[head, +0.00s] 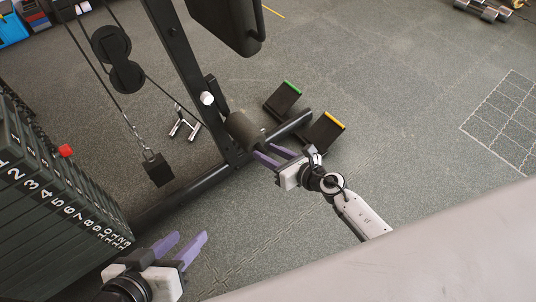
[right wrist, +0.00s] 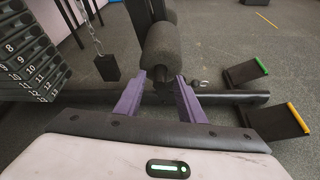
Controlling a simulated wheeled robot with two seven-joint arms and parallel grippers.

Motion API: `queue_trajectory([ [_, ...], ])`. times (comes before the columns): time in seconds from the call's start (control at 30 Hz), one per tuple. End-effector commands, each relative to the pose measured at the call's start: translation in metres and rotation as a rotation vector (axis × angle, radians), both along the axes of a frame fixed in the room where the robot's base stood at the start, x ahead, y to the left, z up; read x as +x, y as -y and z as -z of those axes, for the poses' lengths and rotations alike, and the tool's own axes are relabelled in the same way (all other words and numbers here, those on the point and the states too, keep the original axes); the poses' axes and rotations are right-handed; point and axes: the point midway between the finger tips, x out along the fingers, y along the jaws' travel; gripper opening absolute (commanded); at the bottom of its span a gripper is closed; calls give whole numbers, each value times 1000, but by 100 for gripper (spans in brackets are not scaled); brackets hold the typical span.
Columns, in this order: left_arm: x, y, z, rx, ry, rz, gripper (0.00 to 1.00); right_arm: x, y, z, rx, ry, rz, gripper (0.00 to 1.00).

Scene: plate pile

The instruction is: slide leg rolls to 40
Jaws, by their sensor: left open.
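A dark foam leg roll (head: 243,130) sits low on the black machine frame, and it also shows upright in the middle of the right wrist view (right wrist: 161,48). My right gripper (head: 262,151) has its purple fingers pointing at the near end of this roll. In the right wrist view the fingers (right wrist: 160,80) stand apart, with the roll's end at or just beyond their tips; I cannot tell whether they touch it. Another roll (right wrist: 172,16) is partly hidden behind. My left gripper (head: 190,238) is open and empty over the floor at lower left. No scale reading 40 is legible.
A numbered weight stack (head: 60,185) stands at the left. A black floor beam (head: 190,187) crosses below the roll. Two footplates, one green-edged (head: 283,97) and one yellow-edged (head: 325,130), lie right of it. A cable with a black block (head: 157,169) hangs left.

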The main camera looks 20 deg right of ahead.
Motion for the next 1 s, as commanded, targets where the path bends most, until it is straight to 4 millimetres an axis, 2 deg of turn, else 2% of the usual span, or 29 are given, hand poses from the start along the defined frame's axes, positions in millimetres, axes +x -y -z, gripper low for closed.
queue_trajectory([
  [0.33, 0, 1, -1, -8, 4, 0, 42, 4, -2, 1, 1, 0, 0, 36],
  [0.53, 0, 1, -1, -8, 4, 0, 42, 4, -2, 1, 1, 0, 0, 2],
  [0.57, 0, 1, -1, -8, 4, 0, 42, 4, -2, 1, 1, 0, 0, 0],
  [1.0, 0, 0, -2, -3, 3, 0, 42, 6, 4, 0, -30, 11, 1, 0],
])
